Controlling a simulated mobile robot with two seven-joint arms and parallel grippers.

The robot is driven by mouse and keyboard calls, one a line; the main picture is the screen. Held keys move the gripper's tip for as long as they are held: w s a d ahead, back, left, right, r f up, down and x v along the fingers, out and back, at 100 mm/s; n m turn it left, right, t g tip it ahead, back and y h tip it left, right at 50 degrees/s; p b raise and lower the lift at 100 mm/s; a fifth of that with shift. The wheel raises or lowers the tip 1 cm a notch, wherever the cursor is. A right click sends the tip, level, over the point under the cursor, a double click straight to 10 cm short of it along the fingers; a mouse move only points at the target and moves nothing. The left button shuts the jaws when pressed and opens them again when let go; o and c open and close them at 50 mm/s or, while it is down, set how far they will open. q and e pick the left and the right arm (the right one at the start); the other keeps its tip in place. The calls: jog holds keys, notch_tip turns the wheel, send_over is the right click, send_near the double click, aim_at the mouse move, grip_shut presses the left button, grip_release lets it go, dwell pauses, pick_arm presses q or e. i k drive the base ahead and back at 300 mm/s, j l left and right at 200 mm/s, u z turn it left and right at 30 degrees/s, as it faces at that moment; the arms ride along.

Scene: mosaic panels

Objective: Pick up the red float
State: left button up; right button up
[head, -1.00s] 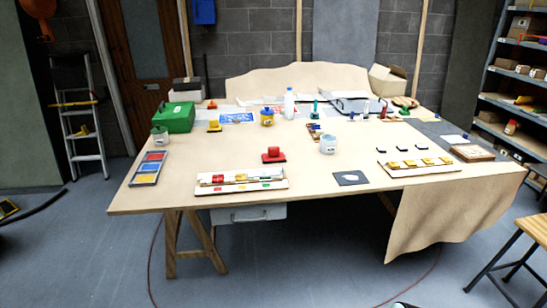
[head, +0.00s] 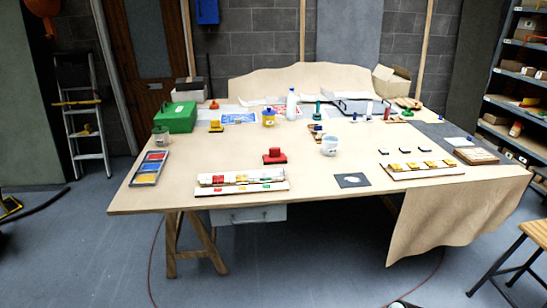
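A red float (head: 274,156) with a dark base and a red block-like grip lies on the wooden work table (head: 330,203), a little left of the table's middle. It stands apart from the things around it. Neither of my grippers shows in the head view.
A white strip with coloured tiles (head: 241,182) lies in front of the float. A white tub (head: 329,146) stands to its right, a yellow float (head: 216,126) farther back left. A green box (head: 175,117) is at the back left. A stool (head: 520,245) stands at the right.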

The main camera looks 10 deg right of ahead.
aim_at(275, 156)
jog(key=i+l+u, duration=0.2)
jog(key=l, duration=0.3)
jog(key=i+l+u, duration=0.15)
jog(key=l, duration=0.35)
jog(key=i+l+u, duration=0.2)
jog(key=l, duration=0.3)
jog(key=l+u, duration=0.2)
jog(key=l, duration=0.35)
